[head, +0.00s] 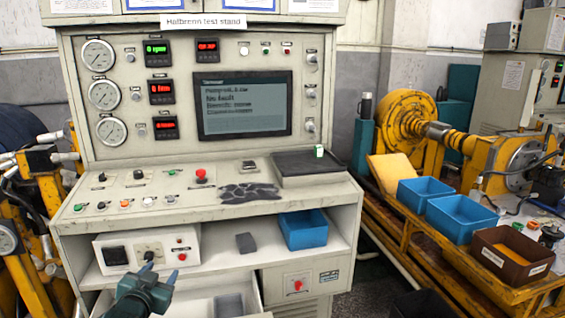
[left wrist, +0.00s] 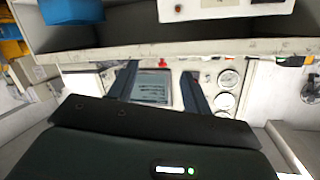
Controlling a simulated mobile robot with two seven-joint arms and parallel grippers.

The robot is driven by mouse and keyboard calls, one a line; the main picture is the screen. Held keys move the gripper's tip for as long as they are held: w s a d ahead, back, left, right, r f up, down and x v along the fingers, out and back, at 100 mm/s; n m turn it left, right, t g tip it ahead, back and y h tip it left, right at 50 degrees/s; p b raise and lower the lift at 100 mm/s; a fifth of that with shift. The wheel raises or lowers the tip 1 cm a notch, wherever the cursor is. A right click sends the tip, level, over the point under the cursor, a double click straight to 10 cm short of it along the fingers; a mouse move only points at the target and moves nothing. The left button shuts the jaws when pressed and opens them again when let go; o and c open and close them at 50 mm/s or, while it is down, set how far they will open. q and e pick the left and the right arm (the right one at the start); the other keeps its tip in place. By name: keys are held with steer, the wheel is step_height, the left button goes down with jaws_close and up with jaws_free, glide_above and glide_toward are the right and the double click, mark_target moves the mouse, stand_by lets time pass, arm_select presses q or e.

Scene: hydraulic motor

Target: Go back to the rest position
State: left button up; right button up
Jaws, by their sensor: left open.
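My left gripper (head: 160,275) is at the bottom of the head view, in front of the test stand's lower shelf (head: 222,262). Its two blue-tipped fingers are apart with nothing between them. In the left wrist view the open fingers (left wrist: 160,88) point toward the test stand, which shows upside down with its screen (left wrist: 152,88) between them. My right gripper is in neither view.
The test stand's sloped control panel (head: 130,195) rises close behind the gripper. Below it are a blue bin (head: 303,231) and an open drawer (head: 210,302). On the right, an orange bench (head: 415,262) holds blue bins (head: 462,217) and a brown box (head: 510,262).

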arm_select(q)
steer(key=s+d+f+g+h, duration=0.2)
steer(key=s+d+f, duration=0.6)
steer(key=s+f, duration=0.45)
steer(key=s+d+f+g, duration=0.1)
steer(key=s+d, duration=0.2)
steer(key=s, duration=0.7)
steer(key=s+d+f+g+h, duration=0.1)
steer(key=s+d, duration=0.3)
steer(key=s, duration=0.6)
steer(key=shift+s+d+f+n+g+h, duration=0.15)
steer(key=shift+f+n+g+h, duration=0.15)
steer(key=shift+f+g, duration=0.2)
